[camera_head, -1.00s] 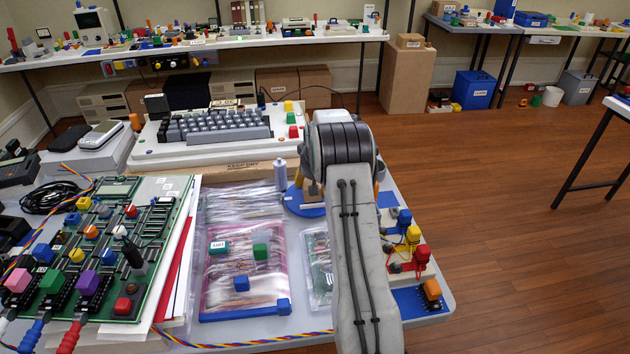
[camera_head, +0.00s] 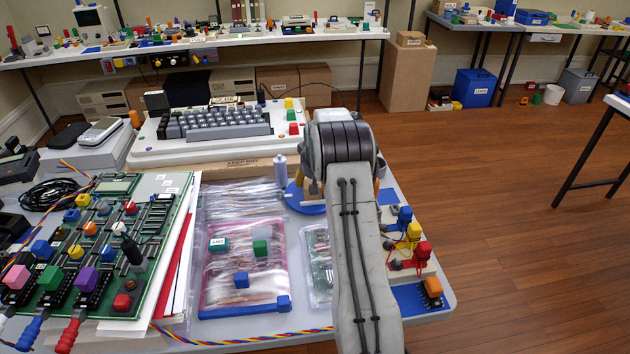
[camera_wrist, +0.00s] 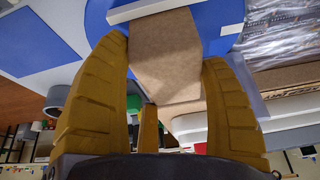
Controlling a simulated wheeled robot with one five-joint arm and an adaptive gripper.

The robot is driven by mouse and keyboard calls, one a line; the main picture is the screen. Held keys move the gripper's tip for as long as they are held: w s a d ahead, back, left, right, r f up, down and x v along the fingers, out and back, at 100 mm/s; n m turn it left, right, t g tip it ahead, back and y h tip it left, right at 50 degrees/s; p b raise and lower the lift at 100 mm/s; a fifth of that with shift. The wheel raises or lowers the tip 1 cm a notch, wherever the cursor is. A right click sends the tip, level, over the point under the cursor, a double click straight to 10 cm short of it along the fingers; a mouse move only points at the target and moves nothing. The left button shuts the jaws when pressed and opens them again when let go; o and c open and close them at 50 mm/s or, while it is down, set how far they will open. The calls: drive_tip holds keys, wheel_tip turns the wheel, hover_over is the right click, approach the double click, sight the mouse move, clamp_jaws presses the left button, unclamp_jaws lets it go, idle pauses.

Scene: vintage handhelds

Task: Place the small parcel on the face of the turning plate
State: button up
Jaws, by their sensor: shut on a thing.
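The small parcel (camera_wrist: 168,60) is a plain brown cardboard box in the wrist view. My gripper (camera_wrist: 165,75) has yellow-brown fingers and is shut on the parcel, with fingers on both sides of it. The turning plate is a blue disc (camera_wrist: 97,22) with a pale raised strip beside the parcel's far end. In the head view the blue plate (camera_head: 293,199) lies on the table, partly hidden behind my arm. The parcel is at or just above the plate; I cannot tell whether they touch.
A keyboard unit (camera_head: 215,133) stands behind. Left of the plate are a grey-white cylinder (camera_head: 280,168), a clear bag (camera_head: 240,270) with small blocks, and a green circuit board (camera_head: 105,245). Red and yellow connectors (camera_head: 422,251) stand right of my arm. Open floor lies beyond the table's right edge.

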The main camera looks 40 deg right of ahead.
drive_tip(key=shift+f, duration=0.2)
drive_tip(key=o, duration=1.4)
drive_tip(key=shift+c, duration=0.2)
drive_tip(key=v, duration=1.2)
drive_tip(key=shift+s, duration=0.15)
